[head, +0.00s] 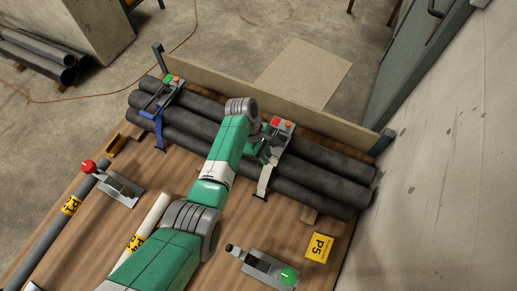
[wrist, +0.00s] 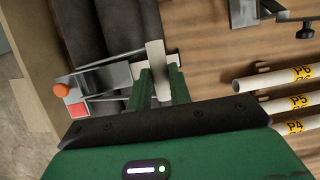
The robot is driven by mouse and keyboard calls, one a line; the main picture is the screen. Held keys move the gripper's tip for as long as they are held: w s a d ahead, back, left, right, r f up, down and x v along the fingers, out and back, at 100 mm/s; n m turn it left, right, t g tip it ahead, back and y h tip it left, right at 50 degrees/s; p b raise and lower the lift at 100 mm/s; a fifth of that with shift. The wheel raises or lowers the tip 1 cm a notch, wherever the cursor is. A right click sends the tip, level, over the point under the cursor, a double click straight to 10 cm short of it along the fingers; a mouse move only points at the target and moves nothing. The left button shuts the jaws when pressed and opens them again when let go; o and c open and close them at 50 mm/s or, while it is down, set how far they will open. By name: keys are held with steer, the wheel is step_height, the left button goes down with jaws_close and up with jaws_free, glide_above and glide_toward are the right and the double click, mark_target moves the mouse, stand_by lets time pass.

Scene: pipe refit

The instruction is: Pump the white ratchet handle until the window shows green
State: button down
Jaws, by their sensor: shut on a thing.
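The ratchet (head: 281,133) with the white strap sits on the dark pipe bundle in the head view. Its window (head: 276,121) is red, and it shows red in the wrist view too (wrist: 76,109), beside an orange knob (wrist: 63,89). My gripper (head: 264,150) is at this ratchet, largely hidden by my arm in the head view. In the wrist view its two green fingers (wrist: 162,82) are closed around the pale white ratchet handle (wrist: 156,57). The part of the handle between the fingers is partly hidden.
A second ratchet (head: 166,88) with a blue strap and green window stands left on the dark pipes (head: 320,168). A low board (head: 225,84) runs behind them. Clamps, labelled pipes and a yellow P5 block (head: 319,247) lie on the wooden table; a wall rises right.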

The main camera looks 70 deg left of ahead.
steer(key=w+a+r, duration=0.2)
steer(key=w+r, duration=0.1)
steer(key=shift+a+r, duration=0.3)
stand_by(0.5)
steer(key=c, duration=1.7)
jaws_free()
steer(key=o, duration=0.4)
steer(key=shift+w+a+r, duration=0.15)
steer(key=shift+a, duration=0.05)
